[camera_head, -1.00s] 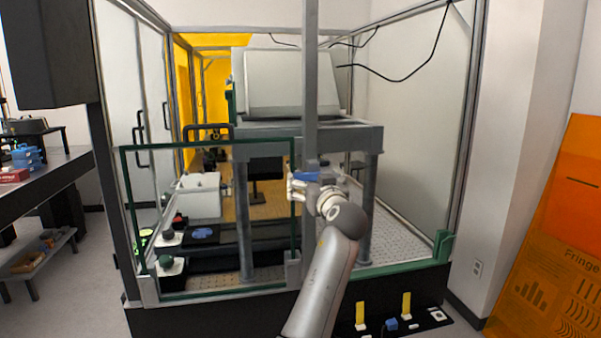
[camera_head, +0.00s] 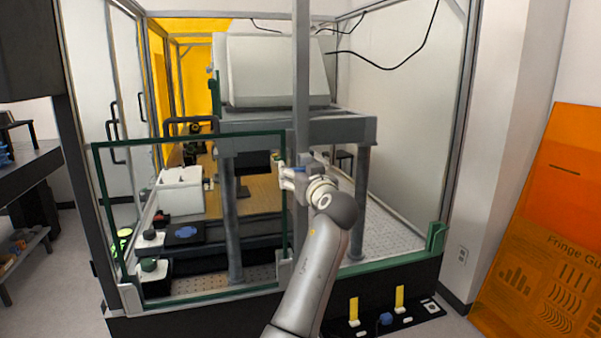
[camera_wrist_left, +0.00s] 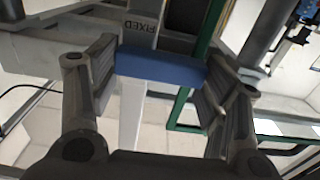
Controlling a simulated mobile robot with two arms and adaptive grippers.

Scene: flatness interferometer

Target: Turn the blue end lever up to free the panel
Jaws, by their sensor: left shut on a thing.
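The blue end lever (camera_head: 299,169) is at the upright grey post, near the upper right corner of the green-framed clear panel (camera_head: 190,140). In the left wrist view the lever is a blue bar (camera_wrist_left: 160,68) lying crosswise between my fingers, beside a grey part marked FIXED. My left gripper (camera_head: 287,176) is shut on the lever, with a finger at each end of the bar (camera_wrist_left: 160,85). My wrist hides part of the lever and post in the head view. The panel stands upright at the front left of the enclosure. My right gripper is out of view.
The grey post (camera_head: 301,80) rises close behind my gripper. A grey bench frame (camera_head: 345,130) carries a white housing (camera_head: 275,75). A white bin (camera_head: 180,190) stands behind the panel. Yellow upright pieces (camera_head: 353,310) stand on a black floor mat. An orange sheet (camera_head: 545,240) leans at right.

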